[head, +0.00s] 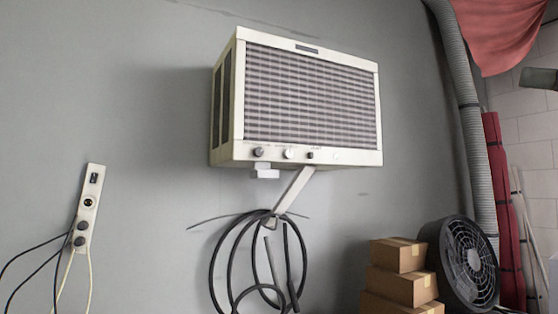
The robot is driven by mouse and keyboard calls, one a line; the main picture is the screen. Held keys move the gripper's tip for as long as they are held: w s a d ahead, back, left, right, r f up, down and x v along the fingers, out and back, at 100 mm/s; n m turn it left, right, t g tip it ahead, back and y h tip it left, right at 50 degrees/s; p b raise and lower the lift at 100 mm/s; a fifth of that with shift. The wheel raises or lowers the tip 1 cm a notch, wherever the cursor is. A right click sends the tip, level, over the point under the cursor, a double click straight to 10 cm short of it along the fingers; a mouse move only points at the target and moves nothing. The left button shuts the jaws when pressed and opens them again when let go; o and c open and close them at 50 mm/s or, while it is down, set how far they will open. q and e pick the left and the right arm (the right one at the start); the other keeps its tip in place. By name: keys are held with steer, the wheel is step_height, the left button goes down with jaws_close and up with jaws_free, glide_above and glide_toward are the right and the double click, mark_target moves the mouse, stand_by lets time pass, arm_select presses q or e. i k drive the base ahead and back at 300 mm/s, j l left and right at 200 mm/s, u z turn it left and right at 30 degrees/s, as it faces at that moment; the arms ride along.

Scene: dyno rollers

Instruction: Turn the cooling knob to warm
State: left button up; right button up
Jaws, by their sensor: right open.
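A cream air cooling unit (378,110) with a slatted grille hangs on the grey wall near the middle of the head view. Along its lower front strip sit a dark knob (258,152) at the left, a pale knob (289,153) and a small black knob (310,155). Their labels are too small to read, so I cannot tell which is the cooling knob or its setting. My right gripper (538,78) shows only as a dark part at the upper right edge, open and far from the knobs. My left gripper is out of view.
A slanted bracket (292,194) and hanging black hoses (213,265) are below the unit. A power strip (88,210) with cables is at left. Stacked boxes (398,254), a black fan (468,262) and a grey duct (470,110) are at right. The space before the knobs looks clear.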

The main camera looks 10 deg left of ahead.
mark_target(288, 153)
steer(key=i+j, duration=0.35)
steer(key=j, duration=0.2)
steer(key=i+j, duration=0.4)
steer(key=j, duration=0.15)
steer(key=i+j, duration=0.35)
steer(key=j, duration=0.15)
